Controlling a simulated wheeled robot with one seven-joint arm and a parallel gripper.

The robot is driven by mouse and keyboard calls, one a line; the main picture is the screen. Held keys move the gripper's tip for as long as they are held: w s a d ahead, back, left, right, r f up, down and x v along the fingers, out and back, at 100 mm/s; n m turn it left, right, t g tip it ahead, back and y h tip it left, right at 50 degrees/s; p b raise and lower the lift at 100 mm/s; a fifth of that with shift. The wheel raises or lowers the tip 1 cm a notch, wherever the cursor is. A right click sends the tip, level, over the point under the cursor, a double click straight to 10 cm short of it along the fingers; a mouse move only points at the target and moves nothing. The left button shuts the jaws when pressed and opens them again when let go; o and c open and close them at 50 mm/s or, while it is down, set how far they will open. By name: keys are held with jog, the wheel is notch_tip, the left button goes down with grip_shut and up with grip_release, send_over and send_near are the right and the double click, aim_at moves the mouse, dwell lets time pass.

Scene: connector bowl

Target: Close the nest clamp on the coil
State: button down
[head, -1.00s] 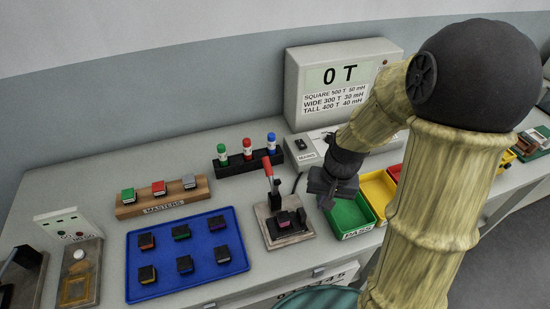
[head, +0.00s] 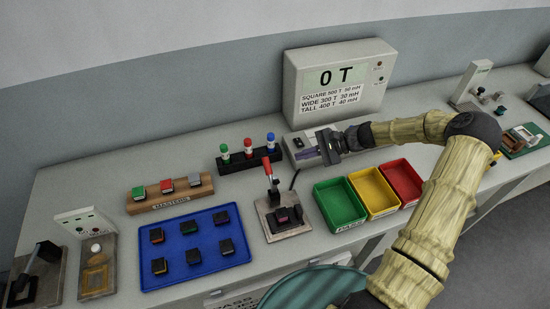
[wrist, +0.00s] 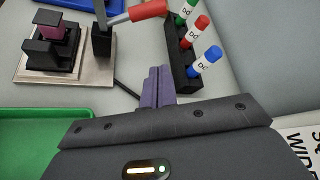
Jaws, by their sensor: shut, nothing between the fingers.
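The nest clamp (head: 273,188) stands on a metal plate with its red handle (head: 267,166) pointing up. A dark coil (head: 285,214) with a purplish part sits in the nest in front of it. In the wrist view, the coil (wrist: 50,32) is at upper left and the red handle (wrist: 148,10) at the top. My gripper (head: 311,153) is behind and right of the clamp, over the front of the meter, apart from the handle. Its purple fingers (wrist: 158,86) are together and empty.
Green, yellow and red bins (head: 340,204) stand right of the clamp. A black rack (head: 249,158) with green, red and blue markers is behind it. A blue tray (head: 178,279) of several coils lies left. The meter's display (head: 335,80) reads 0 T.

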aim_at(269, 171)
jog(key=shift+a, duration=0.15)
jog(key=p+x, duration=0.3)
jog(key=x, duration=0.7)
jog(key=shift+r, duration=0.15)
jog(key=s+r+p, duration=0.2)
jog(key=r, duration=0.1)
jog(key=shift+s, duration=0.1)
jog(key=shift+s+r+t, duration=0.15)
jog(key=shift+r+t, duration=0.05)
jog(key=shift+t, duration=0.1)
dwell(0.3)
